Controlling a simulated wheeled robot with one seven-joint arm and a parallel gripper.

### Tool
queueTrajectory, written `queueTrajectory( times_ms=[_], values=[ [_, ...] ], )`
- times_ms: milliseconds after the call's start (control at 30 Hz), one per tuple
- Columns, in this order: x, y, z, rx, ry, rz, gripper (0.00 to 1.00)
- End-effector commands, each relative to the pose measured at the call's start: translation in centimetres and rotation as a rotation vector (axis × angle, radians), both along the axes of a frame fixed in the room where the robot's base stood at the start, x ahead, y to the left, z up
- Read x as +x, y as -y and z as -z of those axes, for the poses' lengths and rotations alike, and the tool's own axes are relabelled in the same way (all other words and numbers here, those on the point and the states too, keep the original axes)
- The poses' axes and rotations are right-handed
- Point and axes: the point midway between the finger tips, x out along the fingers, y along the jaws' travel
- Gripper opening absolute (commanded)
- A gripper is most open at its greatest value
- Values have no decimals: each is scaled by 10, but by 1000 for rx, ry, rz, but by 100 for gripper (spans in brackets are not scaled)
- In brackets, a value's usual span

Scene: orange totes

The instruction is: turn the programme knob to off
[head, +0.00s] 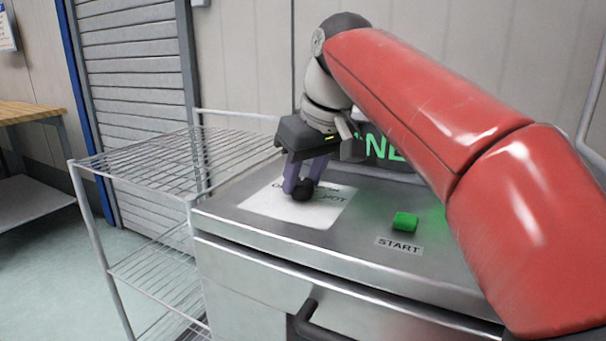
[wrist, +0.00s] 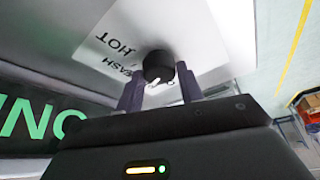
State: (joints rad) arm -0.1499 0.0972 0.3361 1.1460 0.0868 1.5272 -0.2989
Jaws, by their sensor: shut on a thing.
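The programme knob (head: 303,189) is a black round knob on a white label plate on top of a steel machine. In the wrist view the knob (wrist: 157,66) sits between the two fingers, with a white pointer mark on it. My gripper (head: 300,186) comes down from above and is shut on the knob, with a finger on each side.
A green START button (head: 405,222) stands on the machine top to the right of the knob. A green lit display (head: 385,148) is behind my arm, partly hidden. A wire rack (head: 170,165) adjoins the machine's left side. A black handle (head: 308,318) is on the front.

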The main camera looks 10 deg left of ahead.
Motion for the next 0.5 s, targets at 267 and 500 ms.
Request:
queueTrajectory(
  times_ms=[267,500],
  values=[
    [2,2,1,0,-4,-260,14],
    [3,2,1,0,-4,-484,14]
  ],
)
